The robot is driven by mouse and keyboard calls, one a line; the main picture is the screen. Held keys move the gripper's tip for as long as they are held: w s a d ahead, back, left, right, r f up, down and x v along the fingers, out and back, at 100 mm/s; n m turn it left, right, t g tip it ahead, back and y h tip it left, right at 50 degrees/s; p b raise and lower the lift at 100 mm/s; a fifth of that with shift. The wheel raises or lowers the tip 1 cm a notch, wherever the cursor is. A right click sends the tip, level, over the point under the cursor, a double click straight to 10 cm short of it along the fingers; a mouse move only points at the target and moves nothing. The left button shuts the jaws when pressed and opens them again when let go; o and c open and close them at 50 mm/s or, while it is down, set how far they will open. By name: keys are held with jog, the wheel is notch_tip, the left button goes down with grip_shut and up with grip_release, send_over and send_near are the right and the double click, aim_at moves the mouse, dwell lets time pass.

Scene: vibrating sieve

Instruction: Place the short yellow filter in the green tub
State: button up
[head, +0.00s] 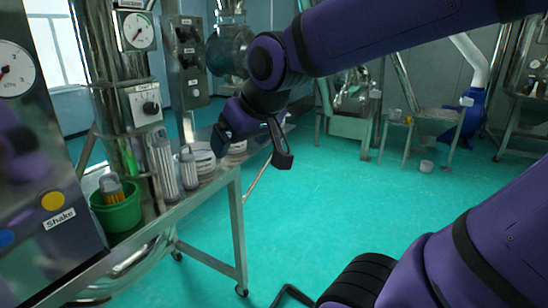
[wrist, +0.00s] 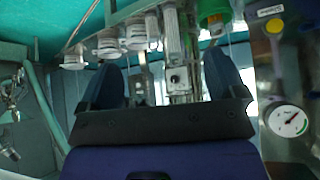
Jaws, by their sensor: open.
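The green tub (head: 117,217) stands on the metal table at the left in the head view; its rim also shows at the top of the wrist view (wrist: 208,8). A short yellow-orange filter with a grey top (head: 111,187) stands inside the tub, its lower part hidden by the wall. My gripper (head: 252,150) is open and empty, above the table's right part and well to the right of the tub. Its two fingers also show wide apart in the wrist view (wrist: 164,88).
A tall pale filter (head: 165,170) and a shorter pale one (head: 188,171) stand between tub and gripper. White round containers (head: 204,161) stand behind them. The control panel with the Shake label (head: 60,218) is at the left.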

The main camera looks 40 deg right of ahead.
jog(key=s+g, duration=0.2)
jog(key=s, duration=0.7)
jog(key=shift+s+a+f, duration=0.15)
jog(key=shift+s+a, duration=0.25)
